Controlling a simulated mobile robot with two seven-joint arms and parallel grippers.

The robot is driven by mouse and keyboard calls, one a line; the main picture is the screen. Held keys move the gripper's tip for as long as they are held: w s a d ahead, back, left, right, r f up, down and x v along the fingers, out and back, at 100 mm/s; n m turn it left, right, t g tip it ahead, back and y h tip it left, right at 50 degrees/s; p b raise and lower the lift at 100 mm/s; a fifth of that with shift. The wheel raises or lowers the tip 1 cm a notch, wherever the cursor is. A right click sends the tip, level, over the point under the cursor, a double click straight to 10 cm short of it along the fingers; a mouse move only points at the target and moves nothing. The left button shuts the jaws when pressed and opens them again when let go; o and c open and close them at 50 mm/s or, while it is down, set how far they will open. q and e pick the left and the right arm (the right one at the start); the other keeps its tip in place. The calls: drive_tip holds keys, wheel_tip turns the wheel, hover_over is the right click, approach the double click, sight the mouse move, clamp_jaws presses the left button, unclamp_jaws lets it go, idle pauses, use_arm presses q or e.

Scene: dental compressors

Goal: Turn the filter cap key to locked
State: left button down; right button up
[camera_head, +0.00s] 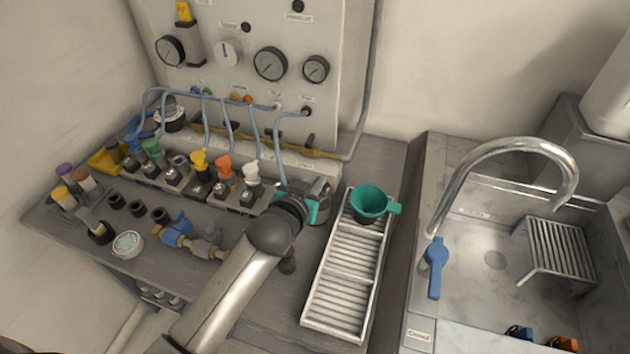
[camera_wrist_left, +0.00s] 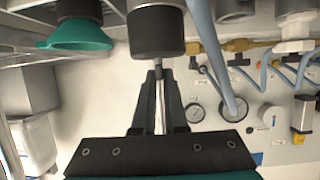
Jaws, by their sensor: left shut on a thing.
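My left gripper (camera_head: 305,203) reaches in from the lower left to the right end of the row of valves on the counter. In the left wrist view the fingers (camera_wrist_left: 160,77) are nearly together on a small thin metal stem (camera_wrist_left: 158,63), which I take to be the filter cap key. The stem sticks out of a dark round cap (camera_wrist_left: 156,33), with its tip between the fingers. In the head view my wrist hides the key and most of the cap. I cannot read the key's turn angle or any lock mark. My right gripper is in neither view.
A green funnel (camera_head: 370,201) sits at the top of a slatted metal tray (camera_head: 341,285), just right of my gripper. Coloured valves (camera_head: 200,162) and blue hoses (camera_head: 205,125) stand close on the left. Gauges (camera_head: 270,64) line the back panel. A sink tap (camera_head: 500,150) stands further right.

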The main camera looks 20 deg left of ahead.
use_arm(q)
drive_tip(key=shift+a+m+h+p, duration=0.1)
drive_tip(key=shift+m+h+p, duration=0.4)
drive_tip(key=shift+p, duration=0.1)
drive_tip(key=c, duration=0.9)
unclamp_jaws()
drive_tip(key=shift+c, duration=0.2)
drive_tip(key=shift+s, duration=0.1)
drive_tip(key=p+v, duration=0.2)
drive_tip(key=v, duration=1.3)
drive_tip(key=shift+r+p, duration=0.25)
drive_tip(key=shift+p, duration=0.05)
drive_tip(key=shift+a+f, duration=0.1)
